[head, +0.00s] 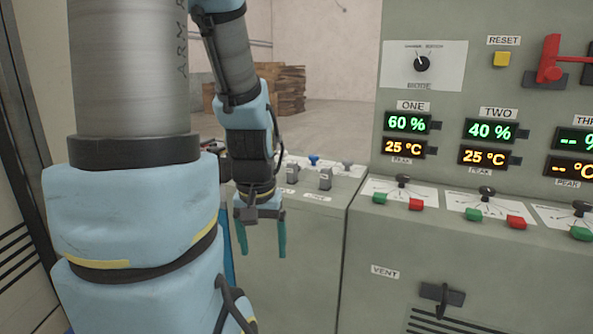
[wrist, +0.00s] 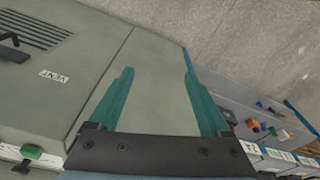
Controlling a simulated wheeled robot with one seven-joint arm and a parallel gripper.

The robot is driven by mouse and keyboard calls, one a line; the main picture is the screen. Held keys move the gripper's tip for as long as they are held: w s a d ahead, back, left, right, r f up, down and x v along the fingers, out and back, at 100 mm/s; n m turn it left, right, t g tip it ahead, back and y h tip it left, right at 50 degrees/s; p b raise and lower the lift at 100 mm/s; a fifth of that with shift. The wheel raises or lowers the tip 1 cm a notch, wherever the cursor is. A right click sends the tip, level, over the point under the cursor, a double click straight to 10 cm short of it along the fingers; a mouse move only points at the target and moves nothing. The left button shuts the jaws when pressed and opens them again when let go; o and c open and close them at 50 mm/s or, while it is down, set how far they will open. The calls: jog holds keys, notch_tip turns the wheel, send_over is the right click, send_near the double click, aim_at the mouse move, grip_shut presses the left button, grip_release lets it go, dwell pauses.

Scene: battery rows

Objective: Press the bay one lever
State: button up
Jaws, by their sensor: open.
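My gripper (head: 262,248) is open and empty, its teal fingers pointing down in front of the low left console. In the wrist view the gripper (wrist: 157,75) is spread over bare grey cabinet, touching no control. Under the sign ONE (head: 413,106) on the right cabinet, a black knob-like control (head: 402,181) stands between a green button (head: 379,198) and a red button (head: 416,204). Small grey levers (head: 325,178) stand on the left console, beyond the gripper; their labels are too small to read. I cannot tell which control is the bay one lever.
The cabinet front has a black vent handle (head: 442,294), also in the wrist view (wrist: 12,40). A blue knob (head: 313,160) sits at the left console's back. Section TWO has its own knob (head: 487,191). A red lever (head: 549,60) is at upper right. Brown stacks (head: 282,88) stand behind.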

notch_tip(320, 180, up, 8)
jog(key=p, duration=0.6)
